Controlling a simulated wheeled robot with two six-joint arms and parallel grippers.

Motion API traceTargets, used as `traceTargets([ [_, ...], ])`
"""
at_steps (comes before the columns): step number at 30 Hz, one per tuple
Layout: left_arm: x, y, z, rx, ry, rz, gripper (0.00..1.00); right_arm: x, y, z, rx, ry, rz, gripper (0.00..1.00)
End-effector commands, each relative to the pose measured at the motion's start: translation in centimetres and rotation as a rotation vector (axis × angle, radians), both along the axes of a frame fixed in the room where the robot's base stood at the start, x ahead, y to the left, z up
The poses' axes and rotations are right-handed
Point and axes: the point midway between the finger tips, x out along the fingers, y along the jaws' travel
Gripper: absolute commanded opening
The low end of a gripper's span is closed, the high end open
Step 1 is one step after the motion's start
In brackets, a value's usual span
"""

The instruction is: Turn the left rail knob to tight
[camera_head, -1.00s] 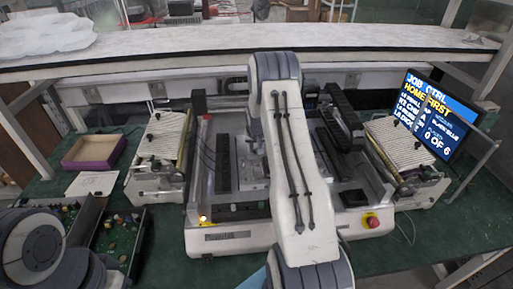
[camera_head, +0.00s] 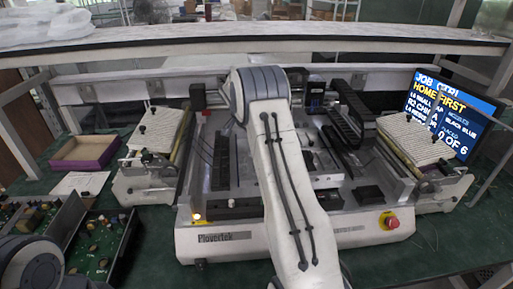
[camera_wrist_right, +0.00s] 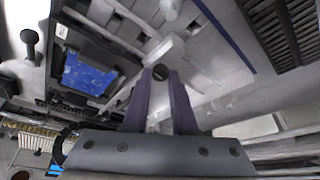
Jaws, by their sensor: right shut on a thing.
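In the right wrist view, my right gripper (camera_wrist_right: 160,78) is shut with its two dark fingers around a small dark round knob (camera_wrist_right: 160,72). The knob sits at a pale metal bar (camera_wrist_right: 172,47). It looks like the rail knob, but its tight or loose marking cannot be read. In the head view, my right arm covers the middle of the white placing machine (camera_head: 225,242) and hides the gripper and the knob. My left gripper is out of view; only part of my left arm shows at the bottom left.
Another black knob (camera_wrist_right: 30,37) and a blue-faced block (camera_wrist_right: 88,74) show in the wrist view. A red stop button (camera_head: 390,221) is at the machine's front right. A screen (camera_head: 455,105) stands right. A purple-edged box (camera_head: 85,165) and circuit boards (camera_head: 92,246) lie left.

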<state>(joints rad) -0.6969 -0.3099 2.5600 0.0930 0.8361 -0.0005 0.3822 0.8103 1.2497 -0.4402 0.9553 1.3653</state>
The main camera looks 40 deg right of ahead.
Motion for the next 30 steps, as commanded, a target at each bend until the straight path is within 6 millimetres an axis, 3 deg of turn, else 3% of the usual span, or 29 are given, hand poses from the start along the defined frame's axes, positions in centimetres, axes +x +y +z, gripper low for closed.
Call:
traceTargets([
  [14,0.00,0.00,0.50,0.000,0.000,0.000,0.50,0.45,0.12,0.06,0.003,-0.005,-0.290,0.00],
  [30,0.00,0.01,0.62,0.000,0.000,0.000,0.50,0.50,0.14,0.01,0.004,-0.004,-0.345,0.00],
])
